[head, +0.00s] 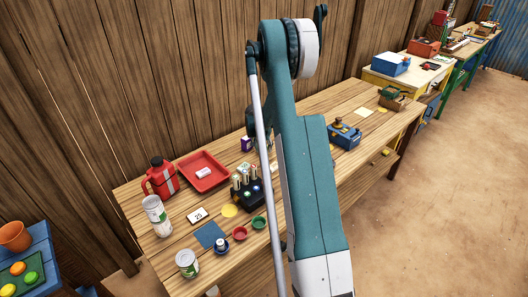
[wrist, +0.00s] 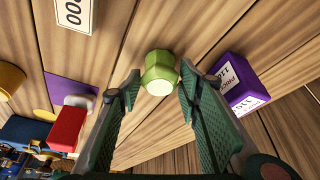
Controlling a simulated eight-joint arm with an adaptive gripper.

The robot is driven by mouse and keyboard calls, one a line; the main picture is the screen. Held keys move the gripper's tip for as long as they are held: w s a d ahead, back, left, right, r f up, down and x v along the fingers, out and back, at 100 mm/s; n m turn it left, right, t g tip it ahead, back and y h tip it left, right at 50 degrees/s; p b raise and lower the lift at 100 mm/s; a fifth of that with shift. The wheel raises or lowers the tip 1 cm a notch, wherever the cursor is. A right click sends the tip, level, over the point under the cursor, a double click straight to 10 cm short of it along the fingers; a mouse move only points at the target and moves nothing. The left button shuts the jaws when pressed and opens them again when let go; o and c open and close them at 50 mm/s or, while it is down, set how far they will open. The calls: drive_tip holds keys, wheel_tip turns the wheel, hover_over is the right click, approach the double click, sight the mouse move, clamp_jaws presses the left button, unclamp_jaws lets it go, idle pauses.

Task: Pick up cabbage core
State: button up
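A small green piece with a pale, whitish end, which looks like the cabbage core (wrist: 158,62), is on the wooden table in the wrist view. My gripper (wrist: 160,80) is open, with its two dark green fingers on either side of the piece's pale end. There is a visible gap between the piece and each fingertip, so it is not held. In the head view my own arm hides the gripper, and I cannot make out the cabbage core there.
A purple box (wrist: 240,84) stands close to the right finger. A white label (wrist: 74,13), a purple mat (wrist: 65,87) and a red block (wrist: 68,128) lie to the left. On the wooden table (head: 355,103), a blue scale-like device (head: 344,135) and a red tray (head: 220,182) stand apart.

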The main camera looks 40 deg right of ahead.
sight(264, 146)
drive_tip(key=c, duration=0.6)
drive_tip(key=shift+r, duration=5)
